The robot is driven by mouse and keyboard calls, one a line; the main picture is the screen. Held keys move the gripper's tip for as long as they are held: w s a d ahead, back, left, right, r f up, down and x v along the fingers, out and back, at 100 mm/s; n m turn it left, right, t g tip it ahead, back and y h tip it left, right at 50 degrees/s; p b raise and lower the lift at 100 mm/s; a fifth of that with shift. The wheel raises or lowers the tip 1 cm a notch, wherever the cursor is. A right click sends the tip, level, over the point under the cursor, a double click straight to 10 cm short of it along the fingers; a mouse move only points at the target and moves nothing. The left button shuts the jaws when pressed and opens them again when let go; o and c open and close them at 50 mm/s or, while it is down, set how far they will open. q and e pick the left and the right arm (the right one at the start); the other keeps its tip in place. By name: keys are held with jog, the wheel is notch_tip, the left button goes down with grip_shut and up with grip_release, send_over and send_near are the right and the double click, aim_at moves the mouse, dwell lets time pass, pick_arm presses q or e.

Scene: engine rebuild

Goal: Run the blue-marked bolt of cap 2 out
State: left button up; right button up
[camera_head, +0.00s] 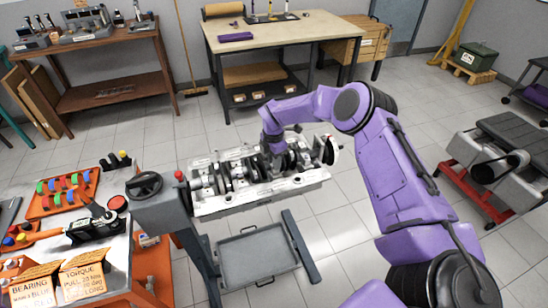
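The engine block (262,200) hangs on a grey stand, with its crankshaft and bearing caps (236,176) facing up. My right arm reaches in from the right and bends down over the block. My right gripper (277,154) is low over the caps near the middle right of the block. Its fingertips are small and partly hidden, so I cannot tell whether they are apart or closed on a bolt. I cannot make out the blue mark, the bolt or which cap is number 2. My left gripper does not show.
A cart at the left holds an orange tray (46,207) of coloured parts, a black tool (95,228) and cardboard signs (84,282). The stand's handwheel (144,184) is at the block's left end. A grey tray (258,268) is below. A workbench (283,30) stands behind.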

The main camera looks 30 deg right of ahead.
jog(key=shift+d+f, duration=0.1)
jog(key=shift+s, duration=0.1)
grip_shut()
